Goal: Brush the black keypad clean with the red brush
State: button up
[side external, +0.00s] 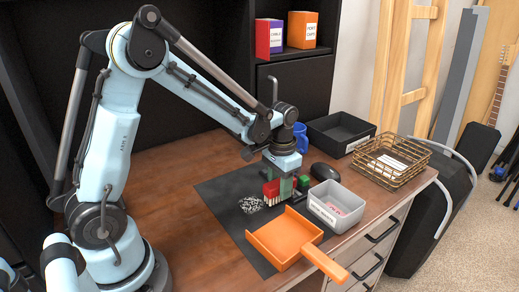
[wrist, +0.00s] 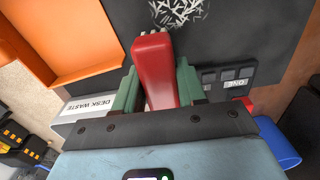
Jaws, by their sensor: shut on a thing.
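The black keypad (wrist: 228,78) shows partly to the right of the fingers, with dark keys and a label reading ONE.
An orange dustpan (side external: 281,238) lies in front of the brush. A grey bin (side external: 328,212) labelled DESK WASTE stands to the right. A dark mouse (side external: 324,171), blue mug (side external: 301,138), black tray (side external: 340,130) and wire basket (side external: 390,160) stand behind. The left of the desk is clear.

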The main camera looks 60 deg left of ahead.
jog(key=shift+f, duration=0.1)
jog(key=shift+a, duration=5)
jog(key=shift+d+f, duration=0.15)
jog(key=shift+d, duration=4.85)
jog(key=shift+a, duration=5.05)
jog(key=shift+r, duration=0.95)
